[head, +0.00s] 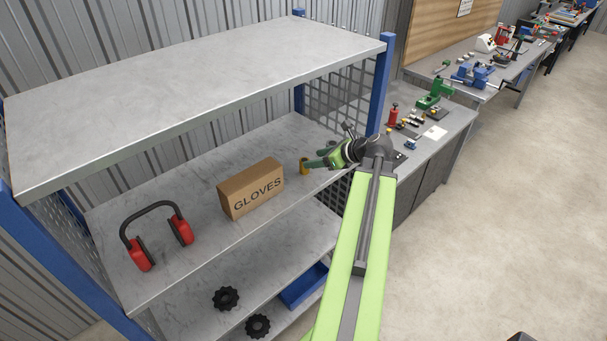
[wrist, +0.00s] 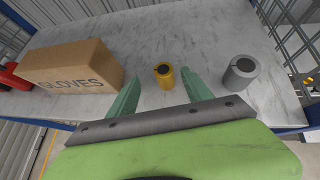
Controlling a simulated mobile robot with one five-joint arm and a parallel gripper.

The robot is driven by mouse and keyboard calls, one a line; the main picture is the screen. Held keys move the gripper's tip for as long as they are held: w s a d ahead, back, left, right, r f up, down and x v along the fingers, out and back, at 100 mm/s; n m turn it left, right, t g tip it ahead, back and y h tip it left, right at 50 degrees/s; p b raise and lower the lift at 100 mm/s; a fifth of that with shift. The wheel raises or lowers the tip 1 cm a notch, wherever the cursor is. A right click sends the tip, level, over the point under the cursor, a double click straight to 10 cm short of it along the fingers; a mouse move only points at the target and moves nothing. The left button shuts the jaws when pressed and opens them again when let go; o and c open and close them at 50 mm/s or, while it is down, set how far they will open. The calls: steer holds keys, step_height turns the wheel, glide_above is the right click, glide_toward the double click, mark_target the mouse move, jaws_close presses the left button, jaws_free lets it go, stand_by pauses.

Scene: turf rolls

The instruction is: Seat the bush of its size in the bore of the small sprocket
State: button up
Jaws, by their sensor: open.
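My gripper (head: 310,162) reaches over the middle shelf with its two green fingers apart. In the wrist view my gripper (wrist: 160,86) is open, and a brass-yellow bush (wrist: 163,75) stands upright between and just beyond its fingertips, not gripped. That bush (head: 304,167) also shows in the head view at the fingertips. A wider grey bush (wrist: 240,72) stands to the right, outside the fingers. Two black toothed sprockets, one farther back (head: 226,298) and one nearer the front (head: 258,326), lie on the lower shelf. I cannot tell surely which is smaller, and their bores are not clear.
A GLOVES box (head: 252,188) stands left of the brass bush, and red ear defenders (head: 157,236) lie farther left. The top shelf (head: 190,75) hangs above. A blue tray (head: 303,287) is low at the right. A workbench (head: 450,118) with tools stands beyond.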

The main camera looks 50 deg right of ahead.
mark_target(305, 160)
steer(key=shift+x, duration=0.95)
steer(key=b+x, duration=0.2)
steer(key=x, duration=0.1)
steer(key=b+x, duration=0.1)
steer(key=x, duration=0.1)
steer(key=shift+d+f+b, duration=0.3)
steer(key=shift+d+b, duration=0.05)
steer(key=shift+r, duration=0.2)
steer(key=shift+s, duration=0.1)
steer(key=shift+c, duration=0.7)
jaws_close()
